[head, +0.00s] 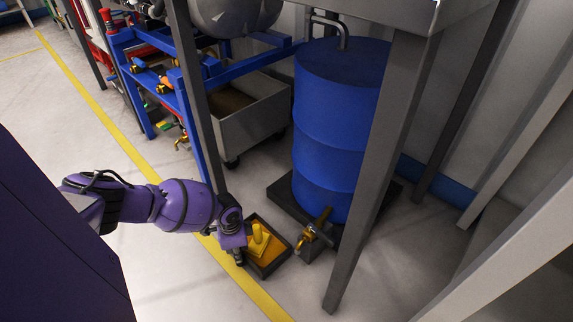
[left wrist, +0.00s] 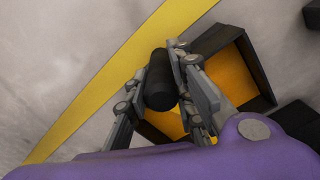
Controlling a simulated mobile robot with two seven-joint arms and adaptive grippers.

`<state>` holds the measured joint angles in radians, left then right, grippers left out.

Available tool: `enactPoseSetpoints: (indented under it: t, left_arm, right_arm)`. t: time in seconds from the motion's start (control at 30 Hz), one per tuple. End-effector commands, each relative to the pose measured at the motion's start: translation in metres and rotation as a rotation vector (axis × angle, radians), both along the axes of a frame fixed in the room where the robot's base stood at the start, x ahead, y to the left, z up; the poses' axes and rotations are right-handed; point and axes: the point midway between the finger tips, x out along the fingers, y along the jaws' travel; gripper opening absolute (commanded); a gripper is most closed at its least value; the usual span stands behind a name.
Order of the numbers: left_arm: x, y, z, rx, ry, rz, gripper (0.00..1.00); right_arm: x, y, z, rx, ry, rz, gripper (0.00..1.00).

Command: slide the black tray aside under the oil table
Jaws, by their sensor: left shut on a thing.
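The black tray (head: 278,264) lies on the floor beside the yellow line, in front of the oil table (head: 377,160). An orange-yellow layer covers its inside, and a yellow object (head: 258,239) stands in it. My left gripper (head: 240,256) is at the tray's left side, low to the floor. In the left wrist view its fingers (left wrist: 162,85) are shut on a black cylindrical handle (left wrist: 160,80). The tray (left wrist: 254,68) shows behind the right finger; the join between handle and tray is hidden. My right gripper is not in view.
A blue drum (head: 338,120) stands on a dark base (head: 283,198) under the table. A small block with a brass tap (head: 313,238) sits just right of the tray. A grey wheeled bin (head: 250,115) stands behind. Floor left of the yellow line (head: 120,133) is clear.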

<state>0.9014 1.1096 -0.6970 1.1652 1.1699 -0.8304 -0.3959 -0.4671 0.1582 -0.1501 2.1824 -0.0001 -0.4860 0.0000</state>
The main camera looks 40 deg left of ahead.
Motion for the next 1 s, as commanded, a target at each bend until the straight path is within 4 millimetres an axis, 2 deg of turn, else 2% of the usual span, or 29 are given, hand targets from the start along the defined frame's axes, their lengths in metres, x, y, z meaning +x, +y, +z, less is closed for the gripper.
enactPoseSetpoints:
  t: [1.0]
  left_arm:
    - [0.004,0.051,0.0,0.001,0.0,0.002,0.0]
  right_arm:
    - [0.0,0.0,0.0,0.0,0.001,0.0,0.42]
